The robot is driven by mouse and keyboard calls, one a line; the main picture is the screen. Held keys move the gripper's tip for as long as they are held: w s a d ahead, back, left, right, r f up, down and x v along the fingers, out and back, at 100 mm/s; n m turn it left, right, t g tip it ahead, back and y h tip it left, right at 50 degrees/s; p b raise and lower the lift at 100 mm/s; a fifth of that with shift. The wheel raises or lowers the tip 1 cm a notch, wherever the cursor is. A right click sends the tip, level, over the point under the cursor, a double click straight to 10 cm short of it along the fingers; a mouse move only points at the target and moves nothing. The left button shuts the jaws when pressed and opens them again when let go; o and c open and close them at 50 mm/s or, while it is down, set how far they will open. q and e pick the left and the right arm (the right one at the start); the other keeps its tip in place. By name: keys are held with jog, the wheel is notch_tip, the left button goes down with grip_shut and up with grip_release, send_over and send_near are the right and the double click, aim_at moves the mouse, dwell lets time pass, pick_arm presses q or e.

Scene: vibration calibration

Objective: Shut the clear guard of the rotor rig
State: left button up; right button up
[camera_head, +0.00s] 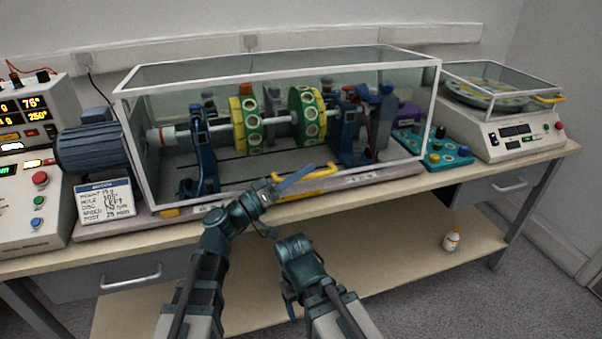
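The clear guard (285,72) is a white-framed transparent box that stands over the rotor rig, its lower front edge low along the base. I cannot tell whether a small gap remains under it. A yellow handle (318,170) sits low on its front. Inside, the rotor rig has two green-and-yellow discs (252,125) on a shaft between blue supports (205,150). My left gripper (296,178) is at the handle's left end; I cannot tell whether it touches it, or how its fingers stand. My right gripper (290,298) is lower, in front of the bench, its fingers mostly hidden.
A blue motor (92,148) and a written card (105,200) stand left of the guard, beside a control unit (30,205). At right are a teal button box (436,150) and a balance (505,125) with its own clear cover. A small bottle (451,240) stands on the lower shelf.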

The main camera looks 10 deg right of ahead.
pick_arm(q)
jog(key=shift+s+a+f, duration=0.2)
jog(key=shift+s+a, duration=0.05)
jog(key=shift+a, duration=0.15)
jog(key=b+v, duration=0.4)
jog(key=v, duration=0.9)
jog(key=shift+w, duration=0.1)
